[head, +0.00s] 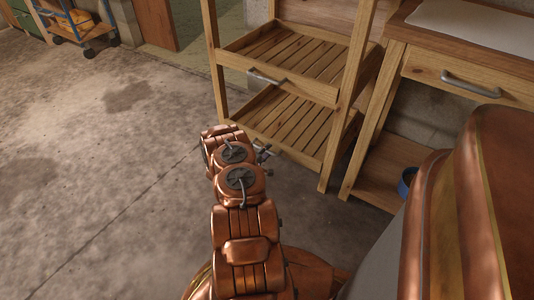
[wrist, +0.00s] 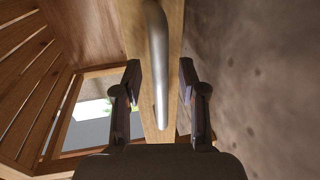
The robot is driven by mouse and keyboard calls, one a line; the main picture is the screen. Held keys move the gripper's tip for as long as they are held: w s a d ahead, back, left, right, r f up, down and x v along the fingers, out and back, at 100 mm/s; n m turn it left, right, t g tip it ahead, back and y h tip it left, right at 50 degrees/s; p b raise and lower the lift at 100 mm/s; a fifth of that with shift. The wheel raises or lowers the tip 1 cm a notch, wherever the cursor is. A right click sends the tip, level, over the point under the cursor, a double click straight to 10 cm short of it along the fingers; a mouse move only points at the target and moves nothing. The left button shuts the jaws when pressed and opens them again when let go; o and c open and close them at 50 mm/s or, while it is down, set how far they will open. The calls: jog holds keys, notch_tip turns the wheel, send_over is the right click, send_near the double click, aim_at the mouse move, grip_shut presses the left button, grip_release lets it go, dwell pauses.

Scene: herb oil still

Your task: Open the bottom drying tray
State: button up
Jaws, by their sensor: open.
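A wooden rack holds two slatted drying trays. The bottom drying tray (head: 288,120) sits low in the rack, and the upper tray (head: 305,55) with its metal handle (head: 267,77) is above it. My gripper (head: 262,153) is at the front of the bottom tray, and my arm hides part of that front. In the wrist view my gripper (wrist: 160,80) is open, with a finger on each side of a metal bar handle (wrist: 158,50) on a wooden front. The handle runs lengthwise between the fingers, with gaps on both sides. The bottom tray looks pushed in.
A wooden bench (head: 400,52) with a drawer handle (head: 470,84) stands right of the rack, with a blue object (head: 406,183) on its low shelf. A cart (head: 85,25) is far left. The concrete floor (head: 90,170) left of my arm is clear.

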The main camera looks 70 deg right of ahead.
jog(key=shift+d, duration=0.3)
grip_shut()
dwell(0.3)
dwell(0.3)
